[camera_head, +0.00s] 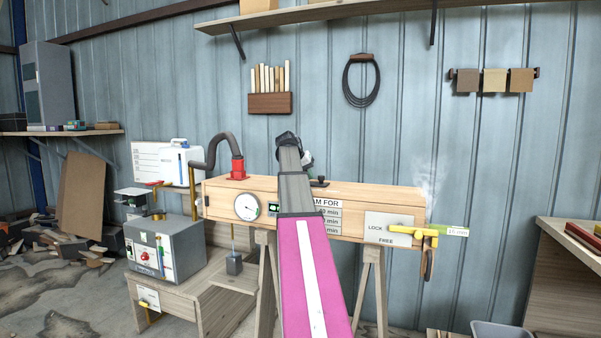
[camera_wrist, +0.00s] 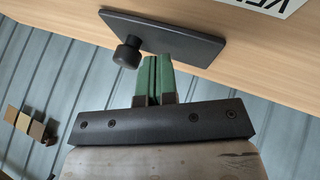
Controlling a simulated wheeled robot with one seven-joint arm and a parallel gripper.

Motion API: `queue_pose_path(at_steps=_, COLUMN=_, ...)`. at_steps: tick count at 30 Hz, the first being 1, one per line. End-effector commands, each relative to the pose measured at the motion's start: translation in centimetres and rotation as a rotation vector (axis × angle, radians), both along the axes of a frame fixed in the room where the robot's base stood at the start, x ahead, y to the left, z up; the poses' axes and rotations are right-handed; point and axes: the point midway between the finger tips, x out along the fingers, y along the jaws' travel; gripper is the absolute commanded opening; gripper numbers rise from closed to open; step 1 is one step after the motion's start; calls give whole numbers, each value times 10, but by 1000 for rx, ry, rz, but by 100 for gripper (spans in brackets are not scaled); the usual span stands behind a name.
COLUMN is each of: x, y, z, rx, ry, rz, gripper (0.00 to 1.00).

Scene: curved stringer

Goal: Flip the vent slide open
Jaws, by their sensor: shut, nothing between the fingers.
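The vent slide is a dark flat plate (camera_wrist: 170,38) with a round dark knob (camera_wrist: 128,52), on the pale wooden steam box (camera_wrist: 240,65). In the head view a small dark part of the slide (camera_head: 318,183) shows on top of the box, just right of my arm. My gripper (camera_wrist: 154,60) has green fingers, pressed together and empty. Its fingertips are at the plate's edge, just right of the knob in the wrist view. I cannot tell whether they touch the knob or plate. In the head view my arm mostly hides the gripper (camera_head: 307,160).
A white label (camera_wrist: 262,6) with black letters, partly cut off, lies beside the slide. On the box are a red fitting with a hose (camera_head: 237,168), a dial (camera_head: 247,207) and a yellow lock lever (camera_head: 410,230). Steam rises at the box's right end.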

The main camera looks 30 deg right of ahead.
Motion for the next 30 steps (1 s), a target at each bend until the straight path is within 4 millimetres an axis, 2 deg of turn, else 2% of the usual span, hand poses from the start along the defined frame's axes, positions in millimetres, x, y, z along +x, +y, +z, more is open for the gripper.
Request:
queue_pose_path(at_steps=6, x=-8, y=-12, z=0, rx=0, ry=0, rz=0, gripper=0)
queue_pose_path(at_steps=20, x=-13, y=-15, z=0, rx=1, ry=0, rz=-1, gripper=0)
queue_pose_path(at_steps=30, x=-59, y=-53, z=0, rx=0, ry=0, rz=-2, gripper=0)
